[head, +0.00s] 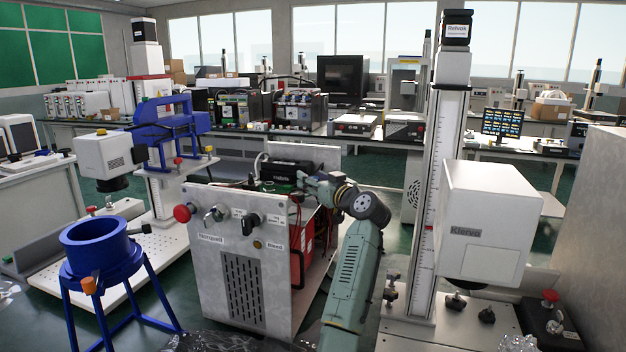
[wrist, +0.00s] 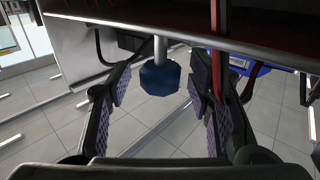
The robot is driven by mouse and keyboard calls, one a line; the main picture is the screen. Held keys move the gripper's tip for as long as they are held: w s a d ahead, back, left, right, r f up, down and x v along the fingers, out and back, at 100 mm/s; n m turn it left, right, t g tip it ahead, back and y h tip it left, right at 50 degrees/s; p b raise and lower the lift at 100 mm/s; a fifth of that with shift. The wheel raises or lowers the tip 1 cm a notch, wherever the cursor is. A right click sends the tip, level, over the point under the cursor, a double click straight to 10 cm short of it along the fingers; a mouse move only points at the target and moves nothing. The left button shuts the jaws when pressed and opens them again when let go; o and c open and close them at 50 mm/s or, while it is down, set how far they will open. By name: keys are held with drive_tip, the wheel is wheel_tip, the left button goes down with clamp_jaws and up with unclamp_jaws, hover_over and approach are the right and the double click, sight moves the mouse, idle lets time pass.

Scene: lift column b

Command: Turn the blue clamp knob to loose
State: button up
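The blue clamp knob (wrist: 159,78) hangs at the end of a pale metal stem (wrist: 160,47) in the wrist view. My gripper (wrist: 163,92) is open, with one purple-padded finger on each side of the knob as seen there. A clear gap shows between the knob and each finger, and nothing is held. I cannot tell whether the knob is fully between the pads in depth. In the head view the knob is not visible, and my arm's end is over the grey bench unit (head: 240,255), with the fingers hard to make out.
A dark shelf edge with a pale rail (wrist: 180,37) runs above the knob. Red cables (wrist: 219,60) hang close by the right finger. In the head view a white instrument head (head: 490,220) on a tall column stands right of my arm.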

sight(314, 177)
clamp_jaws()
drive_tip(key=shift+a+f+m+t+h, duration=0.15)
drive_tip(key=shift+m+t+h, duration=0.25)
drive_tip(key=shift+h, duration=0.3)
drive_tip(key=shift+m+t+h, duration=0.6)
drive_tip(key=shift+m+h, duration=0.6)
drive_tip(key=shift+h, duration=0.4)
drive_tip(key=shift+o, duration=0.4)
unclamp_jaws()
drive_tip(key=shift+r, duration=0.2)
wheel_tip(314, 177, up, 10)
drive_tip(key=shift+f, duration=0.1)
